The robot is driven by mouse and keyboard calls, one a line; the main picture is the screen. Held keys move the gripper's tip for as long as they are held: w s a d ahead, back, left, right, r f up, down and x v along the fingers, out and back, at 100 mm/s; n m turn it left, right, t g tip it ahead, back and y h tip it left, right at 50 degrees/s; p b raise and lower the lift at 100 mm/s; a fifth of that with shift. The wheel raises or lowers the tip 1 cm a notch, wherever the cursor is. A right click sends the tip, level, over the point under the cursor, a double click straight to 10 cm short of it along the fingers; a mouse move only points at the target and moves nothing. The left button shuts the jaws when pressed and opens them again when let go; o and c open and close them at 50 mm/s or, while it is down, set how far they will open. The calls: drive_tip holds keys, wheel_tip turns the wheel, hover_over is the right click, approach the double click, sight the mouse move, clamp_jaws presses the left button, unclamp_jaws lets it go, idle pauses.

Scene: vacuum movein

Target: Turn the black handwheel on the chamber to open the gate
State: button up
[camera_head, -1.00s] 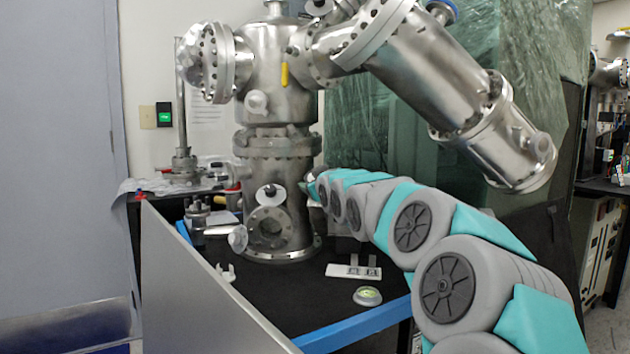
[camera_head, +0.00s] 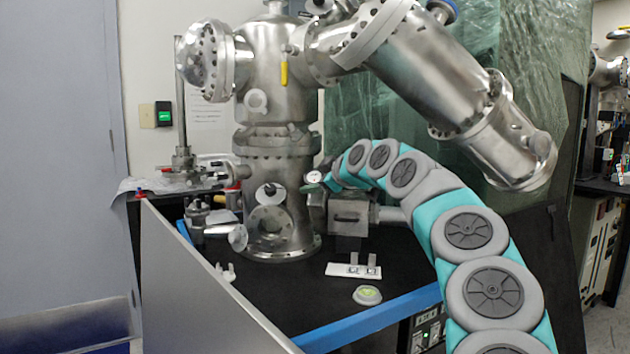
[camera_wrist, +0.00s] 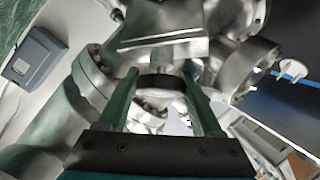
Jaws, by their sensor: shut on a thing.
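In the wrist view, the two green fingers of my gripper (camera_wrist: 160,86) stand on either side of the black handwheel (camera_wrist: 162,81) and are shut on it. Only a dark strip of its rim shows between them. In the head view, the steel chamber (camera_head: 277,85) stands on the black table. My arm arches in from the right, and its end is beside the chamber's lower right side, by a small round gauge (camera_head: 313,177). The fingers and the handwheel cannot be made out there. A boxy steel valve body (camera_head: 350,217) sits below my arm's end.
A white plate with two small upright parts (camera_head: 354,270) and a round greenish disc (camera_head: 368,295) lie on the table. A thick steel tube (camera_head: 440,75) slants down overhead. A grey panel (camera_head: 205,280) stands at the front left. A blue strip (camera_head: 365,327) edges the table.

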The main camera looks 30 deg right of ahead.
drive_tip(key=shift+n+g+y, duration=0.7)
drive_tip(key=shift+n+y, duration=0.1)
drive_tip(key=shift+n, duration=0.8)
drive_tip(key=shift+n+g, duration=0.3)
drive_tip(key=shift+f+n+g+y, duration=0.1)
drive_tip(key=shift+n+g+y, duration=0.65)
drive_tip(key=shift+n, duration=0.35)
drive_tip(key=shift+a, duration=0.15)
drive_tip(key=o, duration=1.4)
